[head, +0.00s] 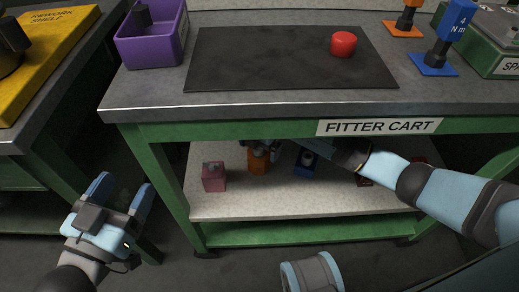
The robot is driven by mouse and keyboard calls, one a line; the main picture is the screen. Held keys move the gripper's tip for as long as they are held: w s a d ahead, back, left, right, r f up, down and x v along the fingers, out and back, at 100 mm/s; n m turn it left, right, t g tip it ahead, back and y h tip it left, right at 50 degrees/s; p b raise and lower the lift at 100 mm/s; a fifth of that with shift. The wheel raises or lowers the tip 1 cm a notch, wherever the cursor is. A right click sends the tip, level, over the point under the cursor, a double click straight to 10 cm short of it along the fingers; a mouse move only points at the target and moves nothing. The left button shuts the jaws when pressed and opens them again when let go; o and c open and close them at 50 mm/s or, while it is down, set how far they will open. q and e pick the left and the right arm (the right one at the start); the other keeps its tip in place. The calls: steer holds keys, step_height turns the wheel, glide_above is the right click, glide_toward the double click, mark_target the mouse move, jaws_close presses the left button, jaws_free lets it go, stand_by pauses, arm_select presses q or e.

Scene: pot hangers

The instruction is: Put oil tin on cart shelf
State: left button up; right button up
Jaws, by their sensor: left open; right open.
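The fitter cart (380,127) has a pale lower shelf (290,202) under its green-edged top. A small pinkish-red tin-like box (213,178) with a grey cap stands at the shelf's left. An orange item (258,164) stands to its right, and a blue item (304,165) further right. I cannot tell for sure which thing is the oil tin. My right arm reaches in from the right under the cart top. My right gripper (262,146) is open, partly hidden by the top's edge, close above the orange item; contact is unclear. My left gripper (121,193) is open and empty, left of the cart.
On the cart top are a purple bin (152,47), a dark mat (270,62) with a red cylinder (343,44), an orange stand (404,26), a blue stand (434,62) and a green case (490,45). A dark red item (364,181) sits beneath my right arm. The shelf's front is clear.

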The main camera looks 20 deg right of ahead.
step_height(320, 180, up, 4)
steer(key=shift+r+p, duration=0.15)
steer(key=shift+p, duration=0.6)
steer(key=shift+r, duration=0.15)
arm_select(q)
steer(key=shift+s+d+f+n+g+y, duration=0.3)
steer(key=shift+s+d+f+n+g, duration=0.2)
steer(key=shift+s+f+n, duration=0.4)
steer(key=shift+w+r, duration=0.15)
